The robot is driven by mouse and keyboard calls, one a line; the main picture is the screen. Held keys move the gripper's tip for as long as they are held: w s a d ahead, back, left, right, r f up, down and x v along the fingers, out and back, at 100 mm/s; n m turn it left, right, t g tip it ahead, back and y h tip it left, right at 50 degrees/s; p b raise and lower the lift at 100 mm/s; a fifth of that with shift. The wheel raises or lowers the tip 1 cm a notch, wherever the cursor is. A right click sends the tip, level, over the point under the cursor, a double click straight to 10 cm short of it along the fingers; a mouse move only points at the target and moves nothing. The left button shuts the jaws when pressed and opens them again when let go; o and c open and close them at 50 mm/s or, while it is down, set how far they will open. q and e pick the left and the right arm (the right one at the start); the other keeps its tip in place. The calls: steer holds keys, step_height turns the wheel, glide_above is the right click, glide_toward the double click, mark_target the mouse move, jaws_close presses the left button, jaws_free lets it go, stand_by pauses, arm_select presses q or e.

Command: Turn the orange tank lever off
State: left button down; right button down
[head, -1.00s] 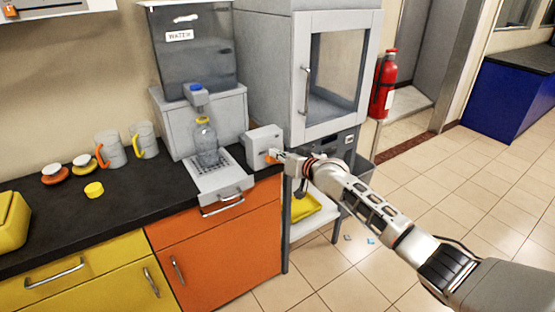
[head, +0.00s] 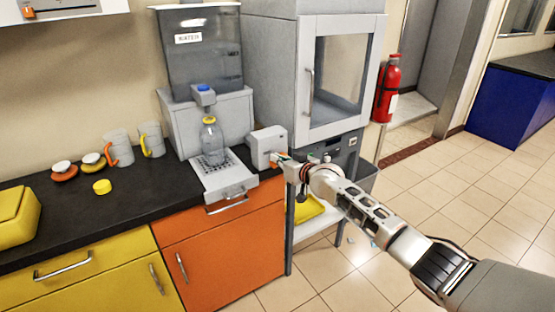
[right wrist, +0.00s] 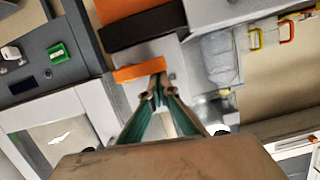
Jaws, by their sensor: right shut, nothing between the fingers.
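The grey box (head: 262,145) stands at the right end of the black counter. Its orange lever (right wrist: 138,73) shows in the right wrist view as a short bar across the front of the box, just beyond my fingertips. In the head view only a sliver of orange shows by the fingers. My right gripper (head: 279,159) is at the front of the box, its fingers shut with nothing between them. In the right wrist view its tips (right wrist: 159,88) lie at the lever's right end; whether they touch it I cannot tell. My left gripper is out of view.
The water tank (head: 205,60) with a bottle (head: 212,142) under its tap stands left of the box. A grey glass-door cabinet (head: 298,85) stands behind. Mugs (head: 118,148) and a yellow lid (head: 102,187) are on the counter. Floor at right is clear.

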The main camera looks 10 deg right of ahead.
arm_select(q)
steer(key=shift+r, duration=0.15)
arm_select(e)
steer(key=shift+r, duration=0.1)
